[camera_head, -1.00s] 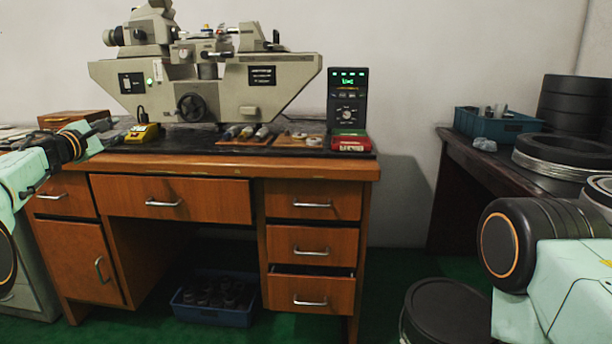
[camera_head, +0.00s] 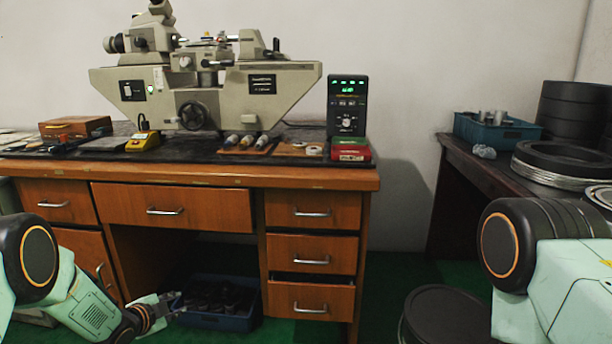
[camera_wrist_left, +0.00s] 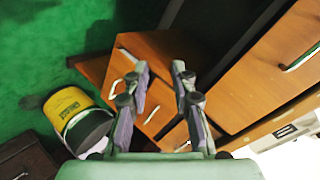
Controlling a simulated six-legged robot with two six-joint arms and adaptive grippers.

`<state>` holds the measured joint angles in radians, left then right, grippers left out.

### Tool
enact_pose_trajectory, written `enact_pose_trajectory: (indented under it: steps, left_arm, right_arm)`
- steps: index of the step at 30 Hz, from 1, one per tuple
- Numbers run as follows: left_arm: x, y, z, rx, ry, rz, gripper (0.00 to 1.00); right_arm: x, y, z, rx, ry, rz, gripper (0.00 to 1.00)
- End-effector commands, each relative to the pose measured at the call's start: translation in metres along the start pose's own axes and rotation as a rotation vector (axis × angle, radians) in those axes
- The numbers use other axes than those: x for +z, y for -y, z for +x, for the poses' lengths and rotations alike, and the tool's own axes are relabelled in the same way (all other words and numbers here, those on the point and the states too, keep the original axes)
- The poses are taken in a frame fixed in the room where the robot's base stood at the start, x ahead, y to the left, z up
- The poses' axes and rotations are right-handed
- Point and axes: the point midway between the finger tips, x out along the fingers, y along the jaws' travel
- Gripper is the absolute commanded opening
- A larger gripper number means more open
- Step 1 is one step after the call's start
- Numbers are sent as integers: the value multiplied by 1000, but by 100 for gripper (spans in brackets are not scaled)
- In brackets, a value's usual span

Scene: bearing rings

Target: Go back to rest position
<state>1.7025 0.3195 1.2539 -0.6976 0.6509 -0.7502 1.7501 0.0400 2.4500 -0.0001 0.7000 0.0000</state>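My left gripper (camera_head: 172,304) hangs low in front of the wooden desk (camera_head: 205,172), beside the left end of the blue crate under it. The left wrist view shows its two fingers (camera_wrist_left: 158,72) apart with nothing between them. My left arm comes in at the lower left of the head view. My right arm (camera_head: 520,245) shows at the right edge, but its gripper is out of the frame.
A blue crate (camera_head: 245,322) with dark rings stands under the desk. A measuring machine (camera_head: 290,95) and small boxes sit on the desk. A dark table (camera_head: 455,152) with rings is at right. The left wrist view shows a yellow bucket (camera_wrist_left: 68,105).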

Motion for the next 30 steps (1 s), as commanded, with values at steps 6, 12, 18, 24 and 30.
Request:
enact_pose_trajectory:
  steps: [6, 12, 18, 24, 30]
  left_arm:
    - [-5, -123, -62, 180, 177, -565, 25]
    - [-11, -217, -153, 282, 436, -960, 25]
    - [-20, -279, -267, 335, 732, -1182, 25]
    - [-33, -305, -379, 397, 968, -1191, 25]
    - [-48, -299, -422, 445, 1019, -1139, 25]
  right_arm:
    - [0, 0, -19, 0, 0, 0, 72]
    - [0, 0, -35, 0, 0, 0, 72]
    - [0, 0, -52, 0, 0, 0, 72]
    - [0, 0, -72, 0, 0, 0, 72]
    - [0, 1, -90, 0, 0, 0, 72]
